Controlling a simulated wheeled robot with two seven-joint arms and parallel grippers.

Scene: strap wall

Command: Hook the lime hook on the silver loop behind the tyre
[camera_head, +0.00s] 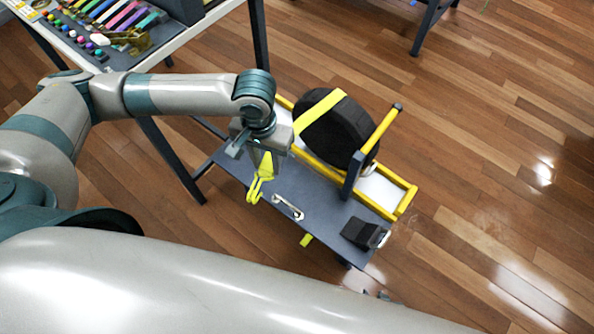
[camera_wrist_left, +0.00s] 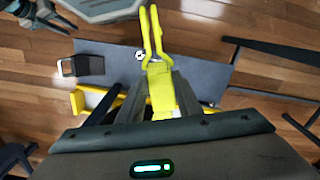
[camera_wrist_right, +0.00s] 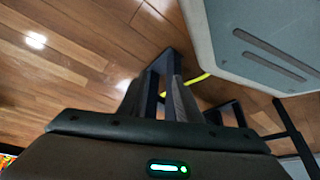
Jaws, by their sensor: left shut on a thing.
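The lime hook (camera_head: 257,188) hangs from my left gripper (camera_head: 265,150), which is shut on its webbing end; it also shows in the left wrist view (camera_wrist_left: 152,38). It is above the dark board (camera_head: 235,168), on the near side of the tyre (camera_head: 338,128). A yellow strap (camera_head: 320,110) lies over the tyre. A silver fitting (camera_head: 288,207) is on the board, to the right of the hook; I cannot tell whether it is the silver loop. The area behind the tyre is hidden. My right gripper (camera_wrist_right: 160,95) looks open and empty, low in front.
A yellow frame (camera_head: 405,202) borders the tyre. A dark post with a yellow handle (camera_head: 383,130) stands right of it. A black buckle (camera_head: 365,233) lies on the board's right end. A table with coloured items (camera_head: 105,55) stands at back left.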

